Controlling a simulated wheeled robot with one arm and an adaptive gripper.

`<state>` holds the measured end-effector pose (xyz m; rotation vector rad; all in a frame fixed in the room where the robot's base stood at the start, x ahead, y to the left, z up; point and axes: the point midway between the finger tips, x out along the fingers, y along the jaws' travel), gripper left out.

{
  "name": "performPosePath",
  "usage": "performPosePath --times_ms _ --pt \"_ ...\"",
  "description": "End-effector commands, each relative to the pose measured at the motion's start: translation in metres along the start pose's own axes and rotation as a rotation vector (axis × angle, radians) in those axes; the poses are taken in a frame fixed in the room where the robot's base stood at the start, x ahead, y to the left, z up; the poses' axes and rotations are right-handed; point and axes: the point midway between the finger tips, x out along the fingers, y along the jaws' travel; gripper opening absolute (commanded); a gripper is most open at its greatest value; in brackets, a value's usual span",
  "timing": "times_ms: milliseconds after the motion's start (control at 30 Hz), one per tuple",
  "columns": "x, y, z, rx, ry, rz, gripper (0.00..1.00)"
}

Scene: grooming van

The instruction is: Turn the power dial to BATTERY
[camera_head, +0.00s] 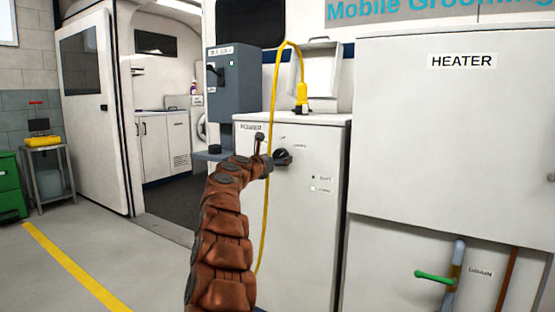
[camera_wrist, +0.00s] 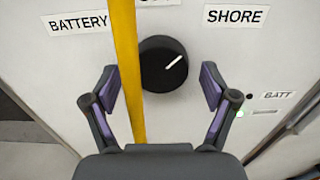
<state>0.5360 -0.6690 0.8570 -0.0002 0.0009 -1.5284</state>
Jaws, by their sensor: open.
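The power dial (camera_wrist: 164,63) is a round black knob on a white cabinet front. Its white pointer line slants up and right, toward the SHORE label (camera_wrist: 236,15). The BATTERY label (camera_wrist: 78,22) is at upper left, and a label between them is cut off by the top edge. In the head view the dial (camera_head: 283,157) is just beyond the end of my arm. My gripper (camera_wrist: 160,82) is open, with one finger on each side of the dial. The fingers look apart from the knob. A yellow cable (camera_wrist: 127,60) runs between the left finger and the dial, covering part of the knob's left edge.
The yellow cable hangs in a loop from a yellow plug (camera_head: 301,105) on the cabinet top. A grey switch box (camera_head: 232,85) stands behind. A HEATER cabinet (camera_head: 455,130) fills the right side.

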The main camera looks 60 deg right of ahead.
Motion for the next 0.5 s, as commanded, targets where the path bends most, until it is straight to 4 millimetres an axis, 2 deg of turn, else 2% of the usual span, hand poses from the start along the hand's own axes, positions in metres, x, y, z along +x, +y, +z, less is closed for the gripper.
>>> performPosePath --times_ms 200,500 --pt "0.0 0.0001 -0.0001 0.0 0.0 0.0 0.85" --pt "-0.0001 0.0002 0.0 0.0 0.0 0.0 0.54"
